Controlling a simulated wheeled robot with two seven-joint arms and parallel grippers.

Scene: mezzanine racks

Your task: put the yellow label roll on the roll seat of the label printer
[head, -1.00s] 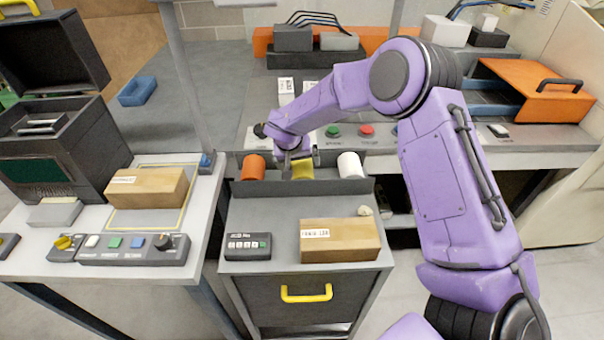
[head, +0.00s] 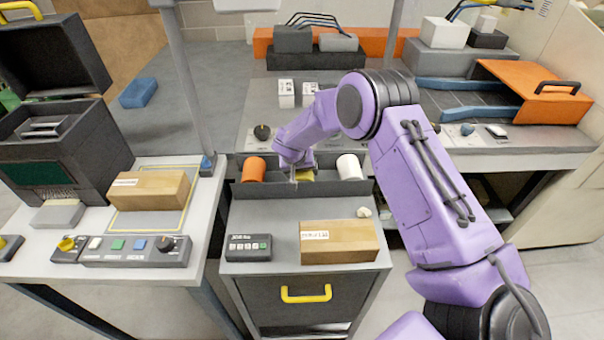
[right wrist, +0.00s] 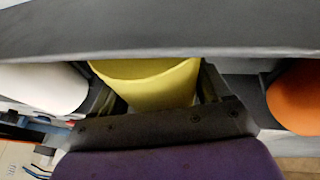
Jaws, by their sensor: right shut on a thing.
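The yellow label roll (head: 306,175) sits in the dark trough on the small cabinet, between an orange roll and a white roll. It is mostly hidden behind my right gripper (head: 294,176) in the head view. In the right wrist view the yellow roll (right wrist: 150,82) lies between the two fingers of my right gripper (right wrist: 155,100), which is shut on it. The label printer (head: 50,155) appears to be the dark machine with its lid raised at the left; its roll seat may be the grey part (head: 42,125) inside. My left gripper is not in view.
The orange roll (head: 254,169) and white roll (head: 350,167) stand close on either side in the trough (head: 232,188). A cardboard box (head: 150,188) lies on the left table, and another box (head: 340,242) on the cabinet. An upright post (head: 185,80) stands between trough and printer.

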